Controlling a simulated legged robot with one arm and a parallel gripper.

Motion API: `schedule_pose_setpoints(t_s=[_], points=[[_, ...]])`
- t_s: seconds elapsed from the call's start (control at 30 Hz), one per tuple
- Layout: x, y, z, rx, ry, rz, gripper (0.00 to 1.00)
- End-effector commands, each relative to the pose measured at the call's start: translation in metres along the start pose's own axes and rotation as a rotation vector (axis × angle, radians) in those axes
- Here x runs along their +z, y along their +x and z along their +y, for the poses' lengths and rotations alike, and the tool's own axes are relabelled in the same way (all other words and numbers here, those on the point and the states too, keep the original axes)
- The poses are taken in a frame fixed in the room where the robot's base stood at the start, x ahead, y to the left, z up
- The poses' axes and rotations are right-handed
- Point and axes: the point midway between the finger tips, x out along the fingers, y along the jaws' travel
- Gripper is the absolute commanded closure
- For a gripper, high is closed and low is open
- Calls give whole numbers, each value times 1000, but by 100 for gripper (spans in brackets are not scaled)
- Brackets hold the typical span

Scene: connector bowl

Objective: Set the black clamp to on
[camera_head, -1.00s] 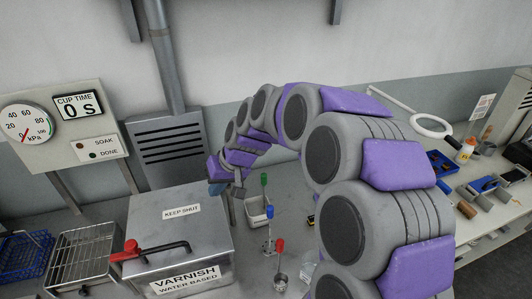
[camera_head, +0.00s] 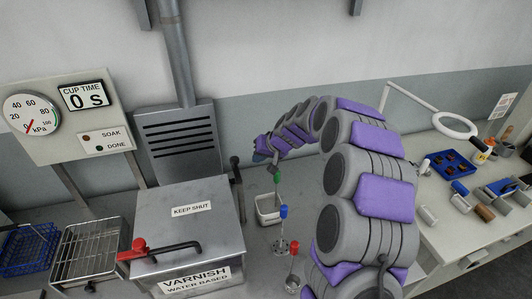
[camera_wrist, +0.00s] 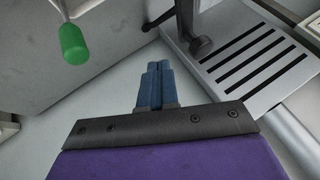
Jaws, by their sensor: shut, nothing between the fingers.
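The black clamp (camera_head: 235,166) stands at the back right edge of the varnish box (camera_head: 190,225), its dark lever upright with a rounded end. In the wrist view the dark clamp (camera_wrist: 190,25) shows just beyond and to the right of my fingertips, cut off by the top edge. My gripper (camera_head: 262,152) is to the right of the clamp in the head view, apart from it. In the wrist view its blue fingers (camera_wrist: 155,75) are pressed together and hold nothing.
Green-handled (camera_head: 277,178) and blue-handled (camera_head: 283,211) tools stand right of the box. A slatted grey vent unit (camera_head: 178,145) is behind. A wire basket (camera_head: 88,250) is at left.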

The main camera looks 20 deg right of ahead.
Motion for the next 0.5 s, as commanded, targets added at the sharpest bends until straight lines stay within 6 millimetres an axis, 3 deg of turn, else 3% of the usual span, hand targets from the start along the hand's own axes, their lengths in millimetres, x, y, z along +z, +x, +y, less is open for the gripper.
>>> schedule_pose_setpoints(t_s=[0.1,0.3,0.5], points=[[1,22,-1,1,-1,-1,100],[0,31,-26,1,-2,2,100],[0,35,-36,2,-1,1,100]])
